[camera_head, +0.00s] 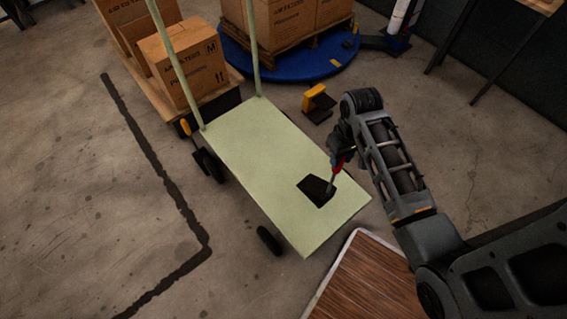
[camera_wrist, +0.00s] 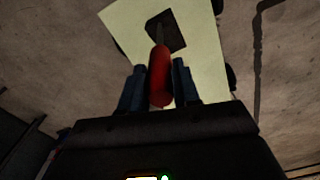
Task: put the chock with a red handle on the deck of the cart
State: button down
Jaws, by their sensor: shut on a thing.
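The chock (camera_head: 317,190) is a dark block with a red handle (camera_head: 337,162). It shows over the near right part of the cart's pale green deck (camera_head: 250,150); I cannot tell whether it touches the deck. My gripper (camera_head: 338,158) is shut on the red handle. In the wrist view the red handle (camera_wrist: 160,76) stands between the two fingers of my gripper (camera_wrist: 160,88), with the dark chock body (camera_wrist: 167,32) beyond it against the deck (camera_wrist: 205,60).
A pallet cart with boxes (camera_head: 188,68) stands behind left. Boxes stand on a blue round platform (camera_head: 290,62). A brown wooden surface (camera_head: 365,285) is at the near right. The rest of the deck is bare.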

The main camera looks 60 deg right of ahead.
jog(key=w+a+f, duration=0.4)
jog(key=w+f, duration=0.4)
jog(key=f, duration=0.2)
jog(key=shift+a+f+b, duration=0.3)
jog(key=shift+a+b, duration=0.1)
jog(key=shift+b, duration=0.05)
dwell(0.4)
jog(key=c, duration=0.8)
grip_release()
jog(key=shift+s+f, duration=0.15)
